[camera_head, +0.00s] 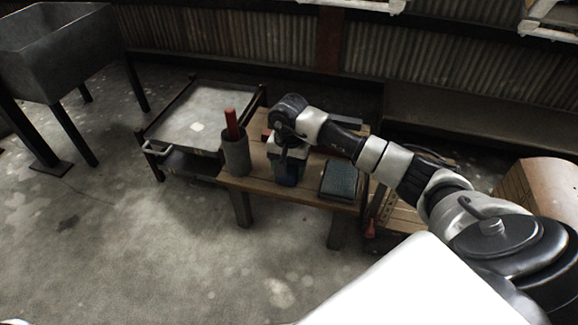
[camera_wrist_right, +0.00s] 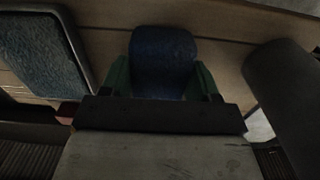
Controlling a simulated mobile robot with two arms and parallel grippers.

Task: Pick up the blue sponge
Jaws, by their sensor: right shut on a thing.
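The blue sponge (camera_head: 287,176) shows at the end of my right arm, over the front of a small wooden table (camera_head: 309,193). In the right wrist view the dark blue sponge (camera_wrist_right: 163,60) sits between the two green fingers of my right gripper (camera_wrist_right: 162,80). The gripper is shut on it, one finger on each side. The gripper points down, and the wrist hides part of it in the head view (camera_head: 288,165). I cannot tell whether the sponge touches the tabletop. My left gripper is not in view.
A grey cylinder (camera_head: 235,157) with a red object (camera_head: 232,124) in it stands left of the gripper. A dark-rimmed blue-grey tray (camera_head: 340,180) lies close on the right.

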